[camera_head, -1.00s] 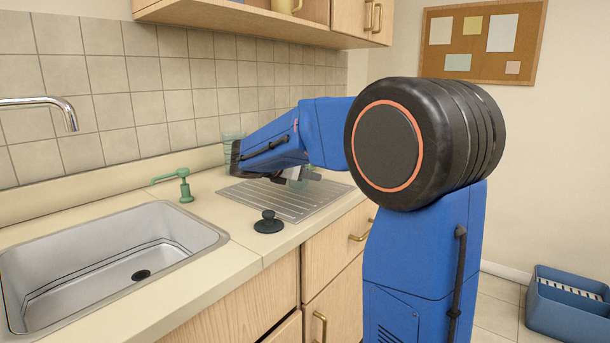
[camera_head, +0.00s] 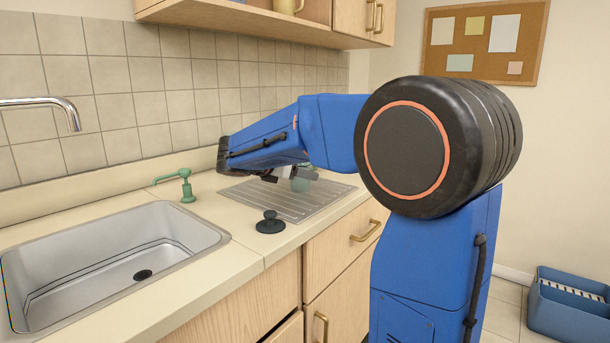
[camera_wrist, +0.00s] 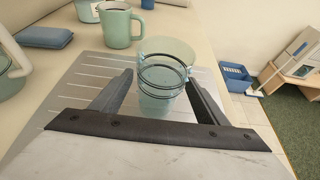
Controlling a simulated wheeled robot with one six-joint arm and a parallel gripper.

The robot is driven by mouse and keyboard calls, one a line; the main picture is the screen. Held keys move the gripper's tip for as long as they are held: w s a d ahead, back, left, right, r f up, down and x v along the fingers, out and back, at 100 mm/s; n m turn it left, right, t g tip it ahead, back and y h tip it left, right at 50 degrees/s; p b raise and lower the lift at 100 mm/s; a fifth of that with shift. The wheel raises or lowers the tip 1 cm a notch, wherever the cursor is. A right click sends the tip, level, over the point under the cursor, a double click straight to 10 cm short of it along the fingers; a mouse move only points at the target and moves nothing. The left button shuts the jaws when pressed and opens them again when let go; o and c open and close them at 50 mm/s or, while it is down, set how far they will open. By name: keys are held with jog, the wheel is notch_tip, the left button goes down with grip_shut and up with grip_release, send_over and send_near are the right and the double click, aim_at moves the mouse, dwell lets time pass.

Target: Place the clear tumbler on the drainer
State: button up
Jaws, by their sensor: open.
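The clear tumbler (camera_wrist: 160,90), pale blue-green with dark rings round it, stands upright between my fingers in the wrist view. It seems to stand on the ribbed metal drainer (camera_wrist: 82,85). My gripper (camera_wrist: 158,84) is open, with one finger on each side of the tumbler. I cannot tell whether a finger touches it. In the head view, the drainer (camera_head: 315,205) lies right of the sink, partly under my arm. A bit of the tumbler (camera_head: 301,184) shows below my gripper there.
A green mug (camera_wrist: 118,27) and a blue folded cloth (camera_wrist: 45,37) are beyond the drainer. A black sink plug (camera_head: 270,222) and green soap dispenser (camera_head: 187,186) are near the sink (camera_head: 215,238).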

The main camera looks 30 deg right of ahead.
jog(key=v, duration=0.7)
jog(key=shift+s+a+r, duration=0.15)
jog(key=shift+a, duration=0.1)
